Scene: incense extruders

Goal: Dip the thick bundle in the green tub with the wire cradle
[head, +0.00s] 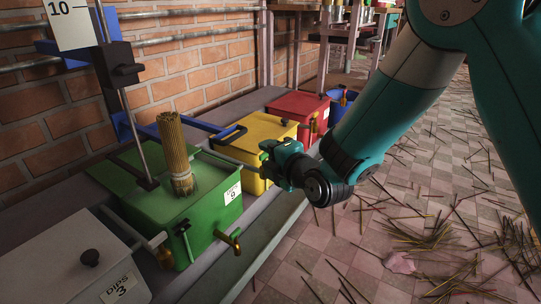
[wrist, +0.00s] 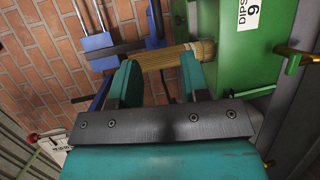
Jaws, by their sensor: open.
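I cannot make out a wire cradle clearly. My gripper (head: 264,158) is right of the bundle, in front of the yellow tub, apart from the bundle. In the wrist view my gripper (wrist: 157,68) is open and empty, with the bundle (wrist: 168,58) lying across beyond the fingertips. The green tub (wrist: 228,60) there bears a DIPS 9 label.
A grey lidded box (head: 80,262) marked DIPS 3 stands at the left. The yellow tub (head: 250,182), red tub (head: 312,112) and a blue bucket (head: 342,102) continue along the brick wall. Loose sticks litter the tiled floor (head: 345,240).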

